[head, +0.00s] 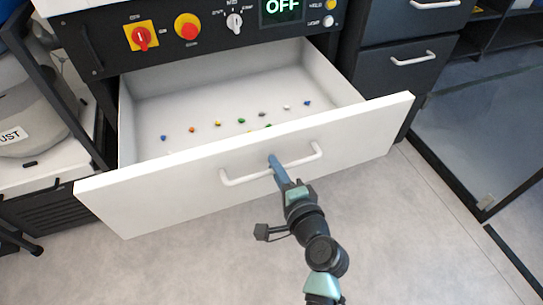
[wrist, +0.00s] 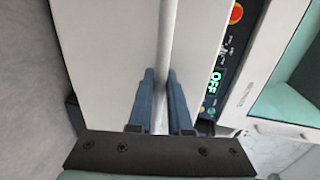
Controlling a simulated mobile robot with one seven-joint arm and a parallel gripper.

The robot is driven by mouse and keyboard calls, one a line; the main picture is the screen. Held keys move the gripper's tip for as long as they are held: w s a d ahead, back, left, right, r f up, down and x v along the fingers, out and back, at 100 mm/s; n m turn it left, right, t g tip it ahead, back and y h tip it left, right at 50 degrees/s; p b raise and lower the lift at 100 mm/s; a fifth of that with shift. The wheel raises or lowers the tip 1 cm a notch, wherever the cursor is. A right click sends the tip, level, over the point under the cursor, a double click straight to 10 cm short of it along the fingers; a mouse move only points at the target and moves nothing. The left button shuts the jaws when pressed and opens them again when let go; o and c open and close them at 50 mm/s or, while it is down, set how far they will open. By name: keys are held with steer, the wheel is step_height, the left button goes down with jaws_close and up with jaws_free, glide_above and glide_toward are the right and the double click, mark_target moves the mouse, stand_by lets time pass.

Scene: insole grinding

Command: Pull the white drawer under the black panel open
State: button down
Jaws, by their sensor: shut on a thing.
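The white drawer (head: 340,143) stands well open under the black panel (head: 210,32) in the head view. Several small coloured pieces lie on its floor. Its white bar handle (head: 236,179) runs across the front. My gripper (head: 273,162) is shut on the handle near its middle. In the wrist view the blue fingers (wrist: 160,95) lie on both sides of the handle bar (wrist: 164,50), with the drawer front (wrist: 105,50) behind it. The fingers hide a short part of the bar.
The panel carries a red knob (head: 141,38), a red button (head: 187,27) and a display (head: 282,9) reading OFF. Dark drawers (head: 400,62) with white handles stand at the right. A grey bin (head: 28,112) stands at the left. The floor in front is clear.

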steer(key=shift+f+v, duration=0.2)
steer(key=shift+v, duration=0.85)
steer(key=c, duration=0.8)
jaws_free()
steer(key=shift+c, duration=0.2)
steer(key=p+v, duration=0.2)
steer(key=v, duration=1.1)
